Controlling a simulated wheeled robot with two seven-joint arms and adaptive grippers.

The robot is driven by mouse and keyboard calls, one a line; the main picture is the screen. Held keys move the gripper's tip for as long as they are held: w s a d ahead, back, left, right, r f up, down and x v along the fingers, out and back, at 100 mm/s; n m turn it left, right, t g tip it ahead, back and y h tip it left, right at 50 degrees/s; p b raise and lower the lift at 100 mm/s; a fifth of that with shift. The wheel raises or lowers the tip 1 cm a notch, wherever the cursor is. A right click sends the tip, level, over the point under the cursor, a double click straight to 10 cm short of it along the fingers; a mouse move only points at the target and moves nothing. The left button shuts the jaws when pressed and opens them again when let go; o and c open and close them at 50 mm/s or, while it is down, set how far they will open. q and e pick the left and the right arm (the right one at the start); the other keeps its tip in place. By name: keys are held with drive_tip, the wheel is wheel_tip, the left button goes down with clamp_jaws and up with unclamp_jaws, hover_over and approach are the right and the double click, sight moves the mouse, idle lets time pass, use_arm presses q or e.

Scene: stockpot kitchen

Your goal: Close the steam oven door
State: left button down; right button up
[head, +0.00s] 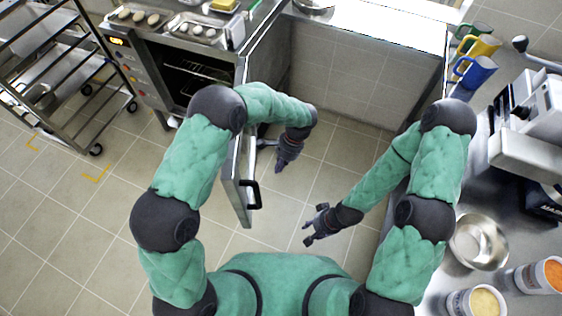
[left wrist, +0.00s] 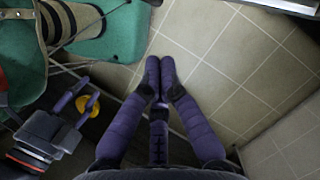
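The steam oven (head: 190,65) stands at the upper left with its dark cavity and wire rack showing. Its door (head: 240,190) is swung wide open, seen nearly edge-on, and reaches towards me. The dark door handle (head: 251,195) is on the door's right side, near its free end. My left gripper (head: 281,168) is to the right of the door, apart from the handle. In the left wrist view its fingertips (left wrist: 160,66) meet with nothing between them. My right gripper (head: 311,231) is open and empty, low and to the right of the handle.
A wheeled rack (head: 62,75) stands left of the oven. A counter (head: 365,22) runs along the back. The right counter holds several mugs (head: 474,72), a steel bowl (head: 478,242) and tubs (head: 473,302). Tiled floor (head: 75,230) is clear left of the door.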

use_arm(q)
drive_tip(key=s+a+f+b, duration=0.2)
drive_tip(key=s+a+f, duration=0.1)
drive_tip(key=a+f, duration=0.1)
drive_tip(key=shift+s+a+f, duration=0.25)
drive_tip(key=shift+a+f, duration=0.15)
drive_tip(key=shift+f, duration=0.05)
drive_tip(key=shift+a, duration=0.1)
